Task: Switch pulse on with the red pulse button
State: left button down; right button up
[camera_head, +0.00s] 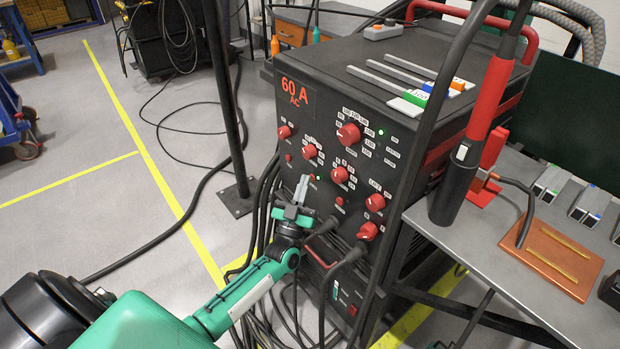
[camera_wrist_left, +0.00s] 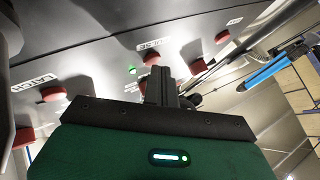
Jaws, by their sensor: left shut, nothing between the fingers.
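The black welding machine (camera_head: 300,112) has a sloping front panel with red knobs and buttons. The red pulse button (camera_head: 311,177) sits low on the panel, with a lit green lamp (camera_head: 319,178) beside it. In the left wrist view the pulse button (camera_wrist_left: 150,58) is under a label reading PULSE, and the lamp (camera_wrist_left: 132,70) glows green. My left gripper (camera_head: 303,181) is shut and empty, its fingertips right by this button. In the left wrist view the fingers (camera_wrist_left: 162,72) partly cover the button; I cannot tell whether they touch it. My right gripper is not in view.
A LATCH button (camera_wrist_left: 53,93) and other red buttons sit nearby on the panel. Thick cables (camera_head: 345,259) plug in below my left gripper. A black post (camera_head: 226,100) stands left of the machine. A grey bench (camera_head: 480,232) with a copper plate (camera_head: 555,262) stands at right.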

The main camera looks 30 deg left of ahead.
pick_arm(q)
jog(key=shift+s+d+f+h, duration=0.15)
jog(key=shift+s+f+h, duration=0.15)
jog(key=shift+f, duration=0.25)
jog(key=s+a+p, duration=0.2)
jog(key=s, duration=0.3)
jog(key=shift+s+a+p, duration=0.25)
jog(key=shift+a+p, duration=0.1)
jog(key=shift+r, duration=0.1)
